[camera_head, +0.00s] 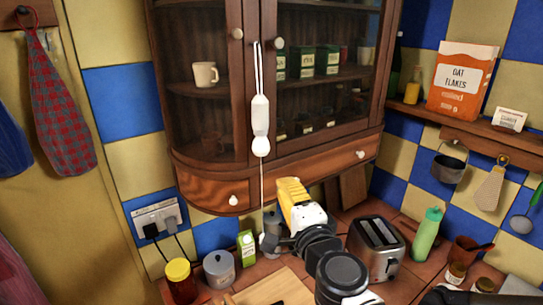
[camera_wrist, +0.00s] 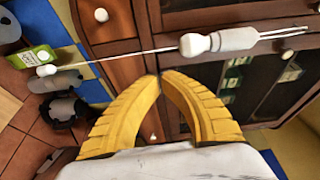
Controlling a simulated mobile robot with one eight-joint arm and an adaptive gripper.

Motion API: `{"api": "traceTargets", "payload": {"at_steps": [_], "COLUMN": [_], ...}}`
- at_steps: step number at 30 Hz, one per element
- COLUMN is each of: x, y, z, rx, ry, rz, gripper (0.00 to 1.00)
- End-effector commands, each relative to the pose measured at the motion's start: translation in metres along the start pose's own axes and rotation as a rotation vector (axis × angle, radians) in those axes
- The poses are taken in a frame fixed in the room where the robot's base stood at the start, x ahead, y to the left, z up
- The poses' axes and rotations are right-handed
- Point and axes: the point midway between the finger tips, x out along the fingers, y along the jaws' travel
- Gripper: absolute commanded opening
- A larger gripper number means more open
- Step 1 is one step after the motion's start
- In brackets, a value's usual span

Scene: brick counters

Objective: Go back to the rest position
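My gripper (camera_head: 291,184) shows in the head view as yellow fingers on a white and black arm, raised in front of the lower edge of the wooden cabinet (camera_head: 190,172). In the wrist view its two curved yellow fingers (camera_wrist: 160,76) meet at the tips. Nothing shows between them. A white pull-like object on a cord (camera_head: 260,115) hangs from a cabinet knob to the left of the gripper. It also shows in the wrist view (camera_wrist: 222,40), with its cord passing beyond the fingertips and apart from them.
On the counter below are a toaster (camera_head: 376,247), a green bottle (camera_head: 426,234), a green-and-white carton (camera_head: 246,248), a grey canister (camera_head: 219,268) and a yellow-lidded jar (camera_head: 181,281). A shelf at right holds an oat flakes box (camera_head: 462,82). A pot (camera_head: 449,167) hangs below it.

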Motion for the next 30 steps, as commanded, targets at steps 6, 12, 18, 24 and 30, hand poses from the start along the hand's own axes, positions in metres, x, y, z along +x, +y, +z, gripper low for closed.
{"api": "traceTargets", "payload": {"at_steps": [6,12,18,24,30], "x": [-0.025,-0.091,-0.160,-0.189,-0.189], "y": [0.056,0.187,0.263,0.281,0.281], "z": [0.029,0.015,-0.041,-0.066,-0.066], "rx": [-0.427,-0.965,-1.234,-1.310,-1.310], "ry": [-0.207,-0.464,-0.582,-0.612,-0.612], "rz": [0.052,0.372,0.707,0.843,0.843], "gripper": [0.00,0.00,0.00,0.00,0.00]}}
